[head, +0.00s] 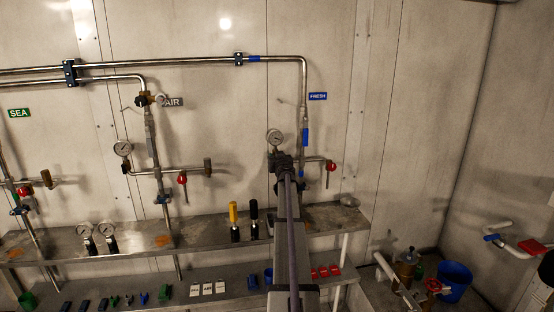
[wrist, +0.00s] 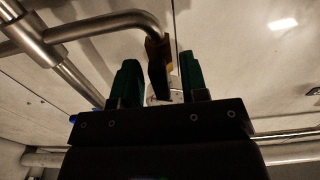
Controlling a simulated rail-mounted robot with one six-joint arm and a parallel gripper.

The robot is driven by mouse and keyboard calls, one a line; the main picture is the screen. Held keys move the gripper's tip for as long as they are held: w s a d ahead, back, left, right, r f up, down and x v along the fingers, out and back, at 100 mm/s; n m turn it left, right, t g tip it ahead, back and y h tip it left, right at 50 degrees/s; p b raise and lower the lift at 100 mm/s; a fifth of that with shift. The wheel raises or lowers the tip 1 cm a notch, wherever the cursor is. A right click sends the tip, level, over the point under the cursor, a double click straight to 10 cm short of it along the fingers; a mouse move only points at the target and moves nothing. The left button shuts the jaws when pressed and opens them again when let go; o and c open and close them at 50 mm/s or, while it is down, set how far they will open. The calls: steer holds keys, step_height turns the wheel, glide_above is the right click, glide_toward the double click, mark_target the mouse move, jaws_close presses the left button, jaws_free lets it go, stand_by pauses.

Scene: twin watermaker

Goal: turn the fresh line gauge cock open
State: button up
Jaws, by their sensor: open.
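The fresh line is the steel pipe (head: 304,90) beside the blue FRESH label (head: 317,96) in the head view. Its round white gauge (head: 274,137) stands just above and left of my gripper (head: 281,160). My gripper and arm cover the place below the gauge, so the cock cannot be made out there. In the wrist view my gripper (wrist: 161,80) is open, with its two green fingers apart. A dark and brass-coloured fitting (wrist: 157,65) at the end of a bent pipe (wrist: 105,26) shows between the fingers. I cannot tell whether they touch it or how its handle is turned.
A red-handled valve (head: 331,167) is close to the right of my gripper. A steel shelf (head: 335,214) runs below, with a yellow-handled tool (head: 233,212) and a black-handled tool (head: 254,213). The air line gauge (head: 122,148) is further left.

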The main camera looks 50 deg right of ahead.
steer(key=v, duration=1)
steer(key=shift+s+a, duration=0.25)
steer(key=shift+a, duration=0.05)
steer(key=a+f+n+g+y, duration=0.1)
steer(key=a+f+y, duration=0.3)
steer(key=a, duration=0.7)
steer(key=w+a+f+n+g+y, duration=0.15)
steer(key=a+f+y, duration=0.3)
steer(key=a, duration=0.65)
steer(key=a+f+g+y, duration=0.25)
steer(key=a+y, duration=0.25)
steer(key=a, duration=0.6)
steer(key=s+a+f+n+g, duration=0.2)
steer(key=s+a+g, duration=0.1)
steer(key=a, duration=0.8)
steer(key=s+a+f+n+g+h, duration=0.1)
steer(key=s+a, duration=0.5)
steer(key=a, duration=0.6)
steer(key=s+a+f+n+g, duration=0.2)
steer(key=s+a+f+g, duration=0.1)
steer(key=a, duration=0.9)
steer(key=shift+s+n+g+h, duration=0.35)
steer(key=shift+s+g, duration=0.45)
